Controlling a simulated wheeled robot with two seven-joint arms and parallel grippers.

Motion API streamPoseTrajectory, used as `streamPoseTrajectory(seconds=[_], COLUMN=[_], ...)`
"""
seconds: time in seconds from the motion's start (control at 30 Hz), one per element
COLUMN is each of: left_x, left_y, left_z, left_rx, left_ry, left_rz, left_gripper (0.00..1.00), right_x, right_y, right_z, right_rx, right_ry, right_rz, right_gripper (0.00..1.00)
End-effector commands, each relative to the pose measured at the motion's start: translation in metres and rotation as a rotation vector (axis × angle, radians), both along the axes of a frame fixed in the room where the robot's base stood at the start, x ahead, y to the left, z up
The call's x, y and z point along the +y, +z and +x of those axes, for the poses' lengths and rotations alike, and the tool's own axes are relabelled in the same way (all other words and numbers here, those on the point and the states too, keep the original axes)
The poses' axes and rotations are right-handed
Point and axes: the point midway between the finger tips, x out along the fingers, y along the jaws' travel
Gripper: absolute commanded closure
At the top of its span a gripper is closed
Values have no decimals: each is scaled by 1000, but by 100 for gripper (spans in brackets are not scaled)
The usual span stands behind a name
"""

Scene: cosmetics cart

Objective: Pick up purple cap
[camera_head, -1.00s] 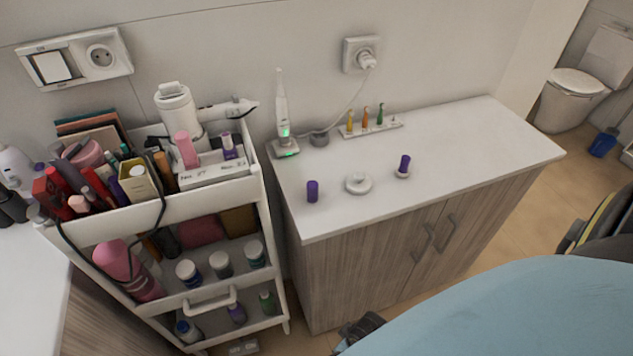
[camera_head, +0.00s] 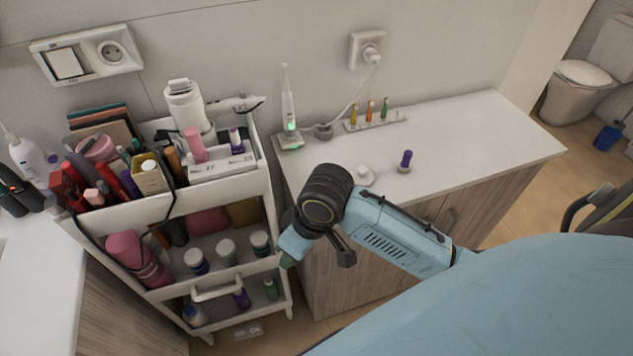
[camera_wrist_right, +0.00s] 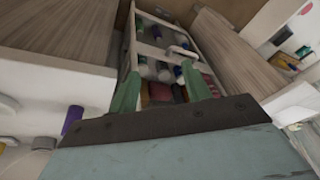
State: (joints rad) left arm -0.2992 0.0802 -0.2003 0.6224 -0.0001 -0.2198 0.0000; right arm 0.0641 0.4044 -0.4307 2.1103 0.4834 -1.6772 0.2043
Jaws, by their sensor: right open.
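One purple cap stands upright on a small white base (camera_head: 403,169) on the counter; its purple top (camera_head: 406,157) shows in the head view. The other, loose purple cap near the counter's left front is hidden behind my right arm in the head view. A purple cap (camera_wrist_right: 72,120) shows at the left of the right wrist view, outside the fingers; I cannot tell for certain which one. My right gripper (camera_wrist_right: 160,70) is open and empty, its green fingers apart and pointing at the cart's shelves. In the head view it (camera_head: 288,255) hangs between cart and counter, its fingers mostly hidden.
The white cart (camera_head: 165,219), full of cosmetics, stands close left of my right gripper. The counter (camera_head: 480,145) carries a round white piece (camera_head: 363,175), a lit toothbrush on its dock (camera_head: 289,142) and a rack of coloured brush heads (camera_head: 375,121). The counter's right side is clear.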

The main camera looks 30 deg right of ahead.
Motion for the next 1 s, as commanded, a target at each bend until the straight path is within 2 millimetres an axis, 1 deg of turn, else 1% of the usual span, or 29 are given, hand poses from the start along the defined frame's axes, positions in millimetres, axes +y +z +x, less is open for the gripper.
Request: streamPoseTrajectory(seconds=[0.03, 0.13, 0.23, 0.37, 0.4, 0.5, 0.6, 0.7, 0.77, 0.83, 0.93, 1.0], left_x=[0, 0, 1, 1, 1, 1, 1, 1, 1, 1, 1, 1], left_y=[0, 0, 0, 0, 0, 0, 0, 0, 0, -1, -2, -3], left_z=[0, 0, -1, -1, -1, -1, -1, -1, -2, -2, -2, -2], left_rx=[0, 1, 2, 3, 3, 3, 3, 3, 3, 4, 4, 4], left_ry=[0, 0, 0, 1, 1, 1, 1, 1, 1, 1, 1, 1], left_rz=[0, 0, 1, 2, 2, 2, 2, 2, 2, 2, 2, 1], left_gripper=[64, 64, 64, 64, 64, 64, 64, 64, 64, 64, 64, 64], right_x=[-4, -12, -28, -63, -74, -100, -120, -132, -136, -138, -138, -138], right_y=[5, 12, 25, 51, 60, 84, 103, 116, 119, 115, 99, 84], right_z=[11, 30, 55, 88, 97, 114, 125, 131, 133, 133, 133, 132], right_rx=[4, 33, 69, 127, 143, 178, 203, 219, 224, 230, 233, 234], right_ry=[8, 16, 4, -56, -81, -148, -205, -244, -257, -264, -266, -265], right_rz=[-14, -39, -75, -132, -146, -169, -180, -182, -182, -183, -183, -183], right_gripper=[52, 52, 52, 52, 52, 52, 52, 52, 52, 52, 52, 52])
